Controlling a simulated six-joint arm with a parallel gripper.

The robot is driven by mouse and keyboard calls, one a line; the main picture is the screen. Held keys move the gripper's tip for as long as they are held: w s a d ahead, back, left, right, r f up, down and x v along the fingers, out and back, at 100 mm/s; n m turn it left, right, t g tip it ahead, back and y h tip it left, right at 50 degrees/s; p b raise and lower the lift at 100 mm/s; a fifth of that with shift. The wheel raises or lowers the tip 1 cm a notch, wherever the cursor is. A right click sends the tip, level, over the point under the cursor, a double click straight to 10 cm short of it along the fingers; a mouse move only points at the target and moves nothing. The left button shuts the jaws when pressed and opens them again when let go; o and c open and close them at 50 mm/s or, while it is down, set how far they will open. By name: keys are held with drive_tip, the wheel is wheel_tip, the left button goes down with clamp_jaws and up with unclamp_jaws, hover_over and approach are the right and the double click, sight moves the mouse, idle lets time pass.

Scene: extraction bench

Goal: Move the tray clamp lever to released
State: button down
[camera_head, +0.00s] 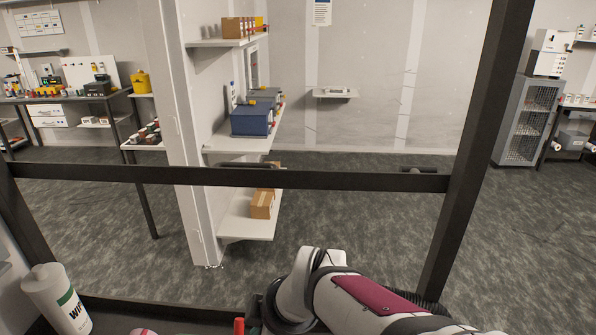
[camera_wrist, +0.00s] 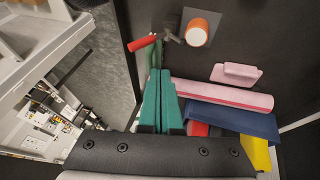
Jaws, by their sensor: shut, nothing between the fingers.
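The lever with a red handle (camera_wrist: 142,43) shows near the top of the wrist view. Its handle points left from a dark metal pivot (camera_wrist: 171,29). I take it for the tray clamp lever; no released mark is readable. My gripper (camera_wrist: 160,73) has teal fingers, shut together with nothing between them.
An orange-rimmed cylinder (camera_wrist: 198,32) stands right of the lever. A pink block (camera_wrist: 236,74), a pink roll (camera_wrist: 222,95), a blue piece (camera_wrist: 230,119) and a yellow piece (camera_wrist: 256,153) lie right of the fingers. A white wipes bottle (camera_head: 57,300) stands at the head view's lower left.

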drive_tip(key=n, duration=0.1)
approach(242, 334)
wheel_tip(242, 334, down, 5)
drive_tip(key=a, duration=0.3)
drive_tip(key=shift+w+a+f, duration=0.1)
drive_tip(key=shift+w+f, duration=0.15)
drive_tip(key=shift+f, duration=0.2)
